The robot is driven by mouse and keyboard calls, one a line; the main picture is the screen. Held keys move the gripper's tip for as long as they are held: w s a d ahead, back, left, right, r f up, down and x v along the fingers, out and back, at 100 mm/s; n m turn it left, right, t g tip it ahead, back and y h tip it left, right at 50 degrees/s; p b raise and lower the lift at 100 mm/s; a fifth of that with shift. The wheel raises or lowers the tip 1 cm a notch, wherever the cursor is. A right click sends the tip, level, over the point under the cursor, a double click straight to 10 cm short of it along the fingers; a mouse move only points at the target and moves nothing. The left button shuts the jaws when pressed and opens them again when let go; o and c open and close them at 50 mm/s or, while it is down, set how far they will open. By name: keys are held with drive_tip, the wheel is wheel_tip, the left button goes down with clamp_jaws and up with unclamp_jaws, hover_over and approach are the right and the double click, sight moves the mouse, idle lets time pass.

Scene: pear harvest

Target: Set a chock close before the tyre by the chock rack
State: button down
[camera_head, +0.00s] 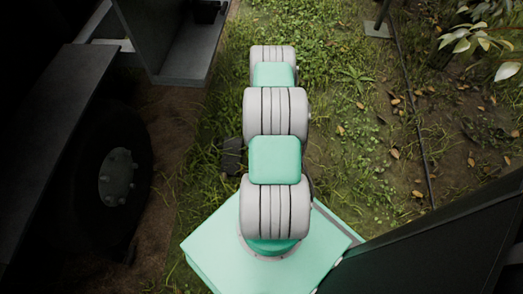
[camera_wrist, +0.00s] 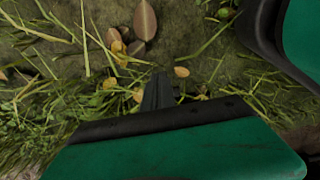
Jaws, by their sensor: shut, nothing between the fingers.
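The tyre (camera_head: 142,180) stands upright at the left in the head view, dark, with a bolted grey hub. A dark open box-like holder (camera_head: 182,68), which may be the chock rack, is at the upper left beyond it. A small dark piece (camera_head: 207,11) sits in it, too dim to identify. A dark blocky object (camera_head: 231,155) shows over the grass beside my arm; I cannot tell whether it is a chock. In the wrist view my gripper (camera_wrist: 158,90) appears as narrow dark tips, shut and empty, pointing at the ground. In the head view it is not clearly seen.
A dark vehicle body (camera_head: 65,70) overhangs the tyre. Bare soil (camera_head: 175,150) lies between tyre and grass. Grass and fallen leaves are to the right, with a thin dark line (camera_head: 414,130) and a leafy branch (camera_head: 475,38).

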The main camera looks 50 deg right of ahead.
wheel_tip(320, 180, down, 10)
drive_tip(key=b, duration=0.4)
drive_tip(key=shift+r, duration=0.25)
drive_tip(key=shift+w+a+r+b, duration=0.15)
drive_tip(key=shift+w+a, duration=0.35)
drive_tip(key=shift+w, duration=0.1)
drive_tip(key=shift+w+a+r+b, duration=0.1)
drive_tip(key=shift+w+a+b, duration=0.05)
drive_tip(key=shift+w+a, duration=0.35)
drive_tip(key=shift+w+a+r, duration=0.15)
drive_tip(key=shift+w+a, duration=0.15)
drive_tip(key=shift+w, duration=0.15)
